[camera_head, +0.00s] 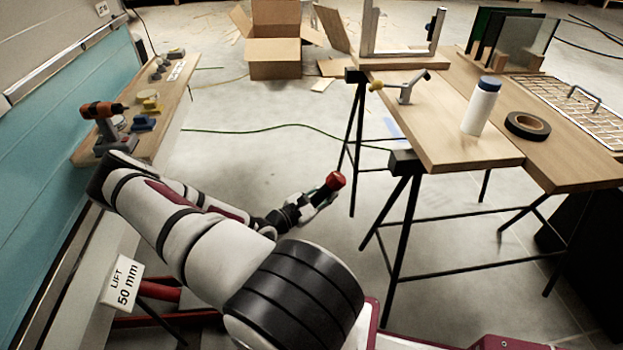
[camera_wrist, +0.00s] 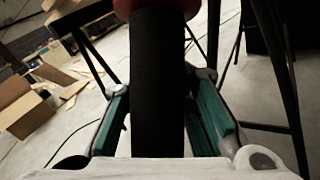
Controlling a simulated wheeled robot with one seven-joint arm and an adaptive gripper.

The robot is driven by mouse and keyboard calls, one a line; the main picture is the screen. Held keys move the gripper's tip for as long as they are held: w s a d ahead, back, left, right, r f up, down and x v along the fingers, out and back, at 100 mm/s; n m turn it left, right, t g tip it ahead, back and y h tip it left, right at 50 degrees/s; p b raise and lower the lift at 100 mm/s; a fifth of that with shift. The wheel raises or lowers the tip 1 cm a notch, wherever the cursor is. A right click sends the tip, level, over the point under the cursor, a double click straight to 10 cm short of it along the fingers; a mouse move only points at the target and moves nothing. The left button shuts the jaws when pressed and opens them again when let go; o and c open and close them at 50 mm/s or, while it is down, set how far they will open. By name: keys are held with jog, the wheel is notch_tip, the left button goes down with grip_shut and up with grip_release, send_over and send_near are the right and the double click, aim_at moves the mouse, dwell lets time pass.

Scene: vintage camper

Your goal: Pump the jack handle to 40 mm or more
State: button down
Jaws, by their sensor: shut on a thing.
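The jack handle's red knob (camera_head: 335,181) shows at the end of my arm in the head view, left of the trestle table. In the wrist view the handle's black grip (camera_wrist: 157,85) stands between the green-padded fingers of my gripper (camera_wrist: 160,105), with part of the red knob (camera_wrist: 125,6) at the top edge. My gripper (camera_head: 322,194) is shut on the handle just below the knob. Red parts of the jack (camera_head: 158,290) show low at the left, beside a white sign (camera_head: 122,283) reading "LIFT 50 mm". My arm hides the rest of the handle and most of the jack.
A trestle table (camera_head: 440,140) with a white bottle (camera_head: 481,105) and black tape roll (camera_head: 527,125) stands at the right, its black legs close to my gripper. A shelf (camera_head: 160,120) with an orange drill (camera_head: 102,110) runs along the teal camper wall. Cardboard boxes (camera_head: 273,52) lie behind.

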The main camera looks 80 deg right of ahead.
jog(key=shift+s+f+y+p, duration=0.3)
jog(key=shift+s+f, duration=0.8)
jog(key=shift+f, duration=0.05)
jog(key=c, duration=1.4)
grip_release()
jog(key=shift+d, duration=0.1)
jog(key=shift+w, duration=0.1)
jog(key=shift+r, duration=0.1)
jog(key=v, duration=1.2)
